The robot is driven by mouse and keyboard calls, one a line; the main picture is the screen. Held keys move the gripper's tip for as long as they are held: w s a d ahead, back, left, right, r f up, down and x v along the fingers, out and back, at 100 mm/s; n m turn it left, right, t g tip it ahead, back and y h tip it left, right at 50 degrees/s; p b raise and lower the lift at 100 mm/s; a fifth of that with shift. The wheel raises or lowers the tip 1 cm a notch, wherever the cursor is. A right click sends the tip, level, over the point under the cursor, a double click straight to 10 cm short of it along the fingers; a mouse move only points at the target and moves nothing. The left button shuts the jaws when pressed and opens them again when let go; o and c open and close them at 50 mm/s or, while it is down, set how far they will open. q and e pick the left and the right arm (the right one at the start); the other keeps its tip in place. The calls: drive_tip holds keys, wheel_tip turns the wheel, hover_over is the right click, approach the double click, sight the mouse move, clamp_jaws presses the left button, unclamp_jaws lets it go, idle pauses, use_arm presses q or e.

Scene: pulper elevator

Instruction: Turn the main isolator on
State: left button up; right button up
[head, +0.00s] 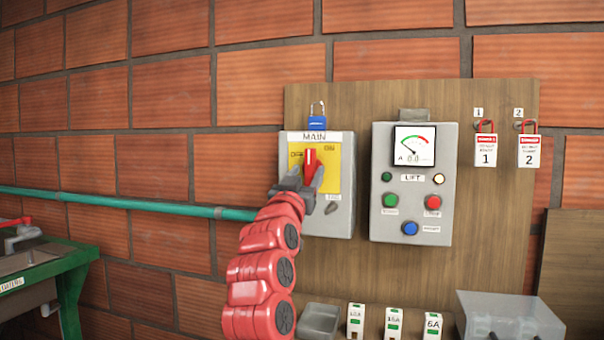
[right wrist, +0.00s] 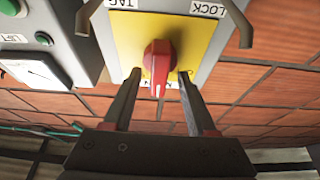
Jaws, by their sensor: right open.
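The main isolator (head: 347,212) is a grey box marked MAIN with a yellow plate (head: 333,178). Its red rotary handle (head: 310,163) stands about upright in the head view. The handle also shows close up in the right wrist view (right wrist: 158,66). My right gripper (head: 303,180) is open at the isolator. In the right wrist view its two fingers (right wrist: 159,82) stand one on each side of the handle, with a gap visible on both sides. My left gripper is not in view.
A blue padlock (head: 317,123) sits atop the isolator. Right of it is the LIFT control box (head: 381,230) with a meter (head: 414,146) and buttons. Danger tags 1 (head: 485,150) and 2 (head: 529,151) hang further right. Breakers and a clear bin (head: 510,315) are below.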

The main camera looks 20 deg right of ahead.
drive_tip(key=v, duration=1.7)
drive_tip(key=shift+a, duration=0.2)
drive_tip(key=shift+r, duration=0.1)
